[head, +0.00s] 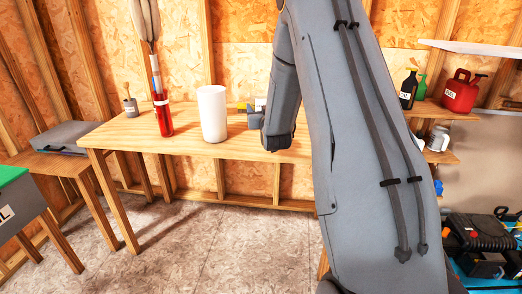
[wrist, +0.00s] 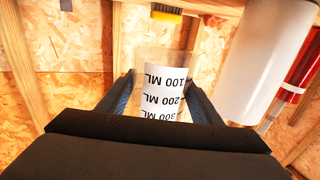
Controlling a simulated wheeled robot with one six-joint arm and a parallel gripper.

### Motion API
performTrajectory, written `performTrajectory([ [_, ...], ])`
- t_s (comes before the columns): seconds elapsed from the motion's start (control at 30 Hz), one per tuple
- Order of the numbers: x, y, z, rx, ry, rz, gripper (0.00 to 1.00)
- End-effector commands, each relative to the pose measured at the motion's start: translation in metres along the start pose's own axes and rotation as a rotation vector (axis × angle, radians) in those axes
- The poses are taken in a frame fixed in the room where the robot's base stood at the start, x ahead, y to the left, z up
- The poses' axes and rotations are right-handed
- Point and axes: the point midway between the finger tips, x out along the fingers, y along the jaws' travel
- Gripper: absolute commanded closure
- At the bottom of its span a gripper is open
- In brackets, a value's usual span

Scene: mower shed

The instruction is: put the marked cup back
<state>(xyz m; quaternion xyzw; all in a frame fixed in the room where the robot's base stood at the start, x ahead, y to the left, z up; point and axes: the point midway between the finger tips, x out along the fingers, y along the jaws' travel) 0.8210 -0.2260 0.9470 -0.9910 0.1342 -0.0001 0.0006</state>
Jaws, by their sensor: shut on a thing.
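The marked cup (wrist: 162,95) is clear with a white band printed 100 ML, 200 ML and 300 ML. In the wrist view it sits between the two fingers of my gripper (wrist: 160,100), which is shut on it. In the head view my gripper (head: 254,117) is over the wooden workbench (head: 185,143), just right of a tall white cylinder (head: 213,114). The cup is mostly hidden there by my arm. I cannot tell whether it touches the bench.
The white cylinder (wrist: 258,60) stands close beside the cup. A red tube (head: 164,118) stands left of it. A yellow-headed brush (wrist: 167,13) is near the cup. A red can (head: 461,92) and black bottle (head: 408,91) stand on the right shelf. The bench's front left is clear.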

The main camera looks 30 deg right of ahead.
Motion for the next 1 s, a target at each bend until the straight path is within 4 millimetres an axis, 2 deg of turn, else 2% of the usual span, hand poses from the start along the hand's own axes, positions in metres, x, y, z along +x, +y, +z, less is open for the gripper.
performTrajectory([
  [0.13,0.007,0.009,-0.003,-0.001,-0.001,0.012,0.74],
  [0.43,0.006,0.01,0.043,-0.001,-0.003,0.012,0.74],
  [0.67,0.007,0.009,0.059,-0.001,-0.002,0.012,0.74],
  [0.87,0.006,0.009,0.087,-0.001,-0.003,0.012,0.74],
  [1.0,0.007,0.009,0.091,-0.001,0.001,0.012,0.74],
])
